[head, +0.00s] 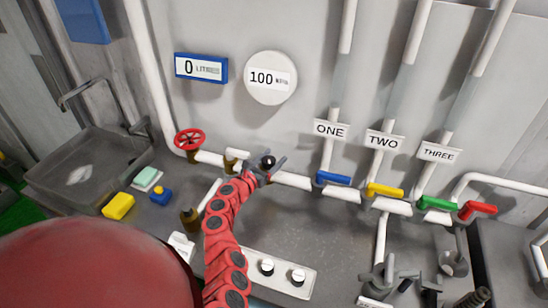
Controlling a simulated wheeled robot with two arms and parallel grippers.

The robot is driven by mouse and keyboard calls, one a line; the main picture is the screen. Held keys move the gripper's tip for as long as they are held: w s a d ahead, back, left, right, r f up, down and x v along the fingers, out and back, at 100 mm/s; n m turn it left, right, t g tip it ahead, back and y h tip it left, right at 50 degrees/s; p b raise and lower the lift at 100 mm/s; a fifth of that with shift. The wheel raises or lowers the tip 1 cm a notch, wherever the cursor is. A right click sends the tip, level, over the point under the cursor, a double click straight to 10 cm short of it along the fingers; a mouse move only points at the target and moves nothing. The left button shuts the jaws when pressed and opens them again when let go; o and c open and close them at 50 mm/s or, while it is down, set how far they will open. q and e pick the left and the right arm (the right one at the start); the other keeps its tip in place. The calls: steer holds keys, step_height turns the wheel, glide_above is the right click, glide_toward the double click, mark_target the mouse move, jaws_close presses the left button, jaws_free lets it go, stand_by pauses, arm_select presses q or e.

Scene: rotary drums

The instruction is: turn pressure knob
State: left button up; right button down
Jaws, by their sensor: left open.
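A small black knob (268,160) sits on the white horizontal pipe, below the round gauge (271,78) that reads 100 with a small unit. No label names it as the pressure knob. My left gripper (266,171) is at the end of the red segmented arm, with its dark fingers open and spread beside the knob. Whether the fingers touch it I cannot tell. The gripper hides part of the pipe behind it. My right gripper is not in view.
A red wheel valve (188,140) is left on the pipe. Blue (333,178), yellow (385,190), green (437,203) and red (478,209) handles line the right. A panel (283,272) with white knobs lies below. A sink (85,170) and sponges are left.

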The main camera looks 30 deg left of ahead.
arm_select(q)
steer(key=s+b, duration=0.4)
steer(key=s, duration=1.2)
steer(key=shift+s+a, duration=0.25)
steer(key=shift+a, duration=0.15)
